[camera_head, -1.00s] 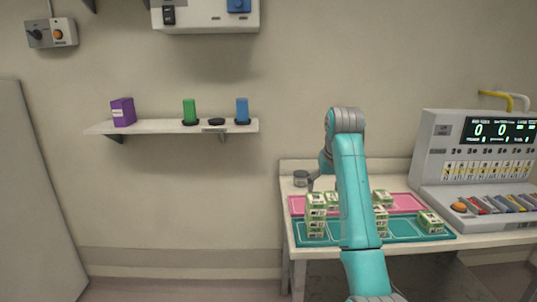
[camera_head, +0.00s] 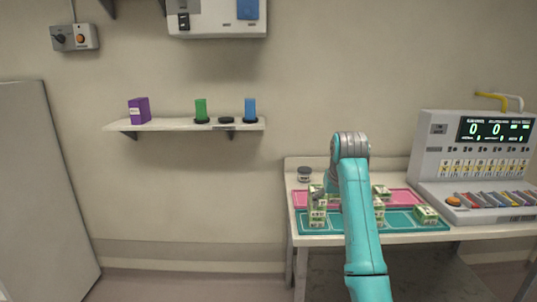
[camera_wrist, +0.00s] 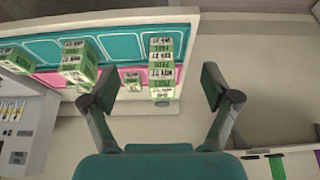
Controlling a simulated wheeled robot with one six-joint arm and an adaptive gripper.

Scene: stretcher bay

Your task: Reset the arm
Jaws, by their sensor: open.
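My teal arm reaches over the table in the head view, and it hides part of the trays and boxes. My gripper (camera_wrist: 160,92) is open and empty in the wrist view, its two fingers spread wide. Beyond and below the fingers, a stack of green-and-white boxes (camera_wrist: 163,62) stands near the end of the teal tray (camera_wrist: 122,45). In the head view the same stack (camera_head: 317,212) is at the tray's left end, with the gripper close by it and mostly hidden.
A pink tray (camera_head: 400,196) lies behind the teal tray on the table (camera_head: 300,243). A grey console (camera_head: 433,150) stands at the right. A grey jar (camera_head: 304,174) is at the back left. A wall shelf (camera_head: 160,126) holds purple, green and blue items. Floor left of the table is clear.

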